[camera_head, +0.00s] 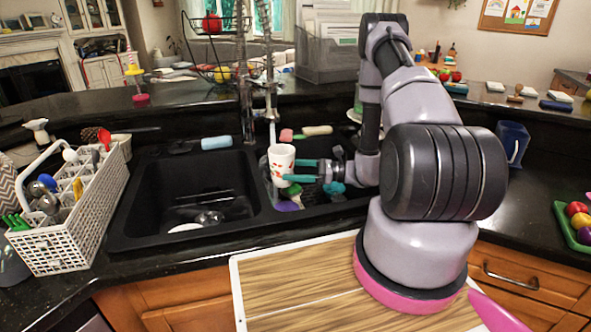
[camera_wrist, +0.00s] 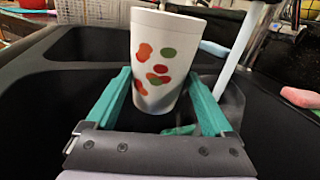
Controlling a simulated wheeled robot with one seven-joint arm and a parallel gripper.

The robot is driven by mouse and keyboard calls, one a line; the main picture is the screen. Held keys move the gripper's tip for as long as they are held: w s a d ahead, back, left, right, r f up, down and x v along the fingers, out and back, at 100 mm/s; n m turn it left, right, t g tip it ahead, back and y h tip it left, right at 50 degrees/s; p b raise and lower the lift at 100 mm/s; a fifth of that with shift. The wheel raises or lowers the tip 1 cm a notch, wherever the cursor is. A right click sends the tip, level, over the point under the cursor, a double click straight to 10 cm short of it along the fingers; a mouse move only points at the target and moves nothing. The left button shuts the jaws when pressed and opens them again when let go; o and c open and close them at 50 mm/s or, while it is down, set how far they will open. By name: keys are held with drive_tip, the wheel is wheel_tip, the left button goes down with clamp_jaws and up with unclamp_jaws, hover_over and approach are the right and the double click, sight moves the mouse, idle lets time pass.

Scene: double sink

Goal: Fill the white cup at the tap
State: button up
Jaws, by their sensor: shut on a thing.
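The white cup (camera_head: 281,168), with red, orange and green spots, is upright over the right sink basin near the divider. It also shows in the wrist view (camera_wrist: 162,50). My gripper (camera_head: 296,171) is shut on the cup, one teal finger on each side. The metal tap (camera_head: 244,85) rises behind the sinks. A thin pale column (camera_head: 272,133) hangs below it, just above and behind the cup in the head view. In the wrist view the column (camera_wrist: 241,48) runs down to the right of the cup. I cannot tell whether it is water. The cup's inside is hidden.
The left basin (camera_head: 150,195) holds a plate and a metal item. A white cutlery basket (camera_head: 80,225) stands left of the sinks. A blue bottle (camera_head: 216,142) and a brush (camera_head: 306,132) lie behind the basins. A blue jug (camera_head: 512,143) stands at right.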

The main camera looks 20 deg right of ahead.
drive_tip(key=shift+w+f, duration=0.35)
drive_tip(key=shift+w, duration=0.5)
drive_tip(key=w, duration=1.1)
drive_tip(key=shift+w, duration=0.25)
drive_tip(key=shift+r, duration=0.1)
drive_tip(key=s, duration=1.3)
drive_tip(key=shift+r, duration=0.1)
drive_tip(key=shift+r, duration=6.05)
drive_tip(key=shift+a, duration=0.15)
